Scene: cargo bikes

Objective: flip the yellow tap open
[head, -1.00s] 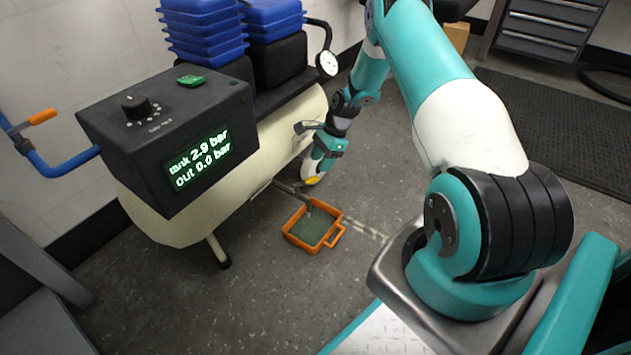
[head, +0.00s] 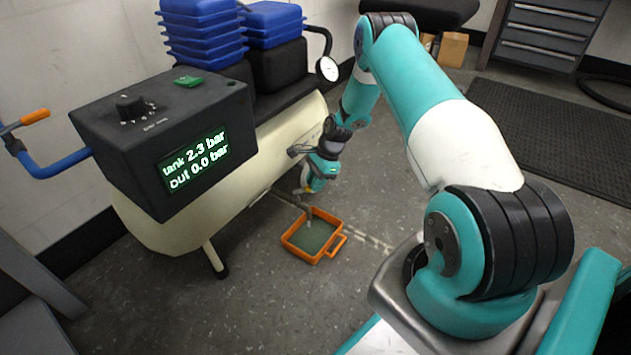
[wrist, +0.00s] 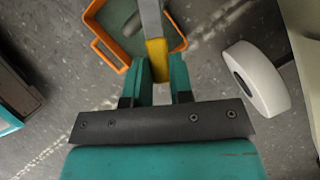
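The yellow tap (wrist: 157,55) shows as a yellow lever between my fingertips in the wrist view, joined to a grey metal part. In the head view only a little yellow (head: 303,191) shows, low on the cream tank (head: 262,150). My gripper (wrist: 162,80) has its teal fingers close against both sides of the lever, with no clear gap. It also shows in the head view (head: 313,186), low beside the tank, partly hiding the tap. The display (head: 195,160) reads tank 2.3 bar and out 0.0 bar.
An orange tray (head: 297,247) lies on the floor below the tap; it also shows in the wrist view (wrist: 108,48). A white-rimmed wheel (wrist: 262,82) is right of my gripper. Floor right of the tray is clear.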

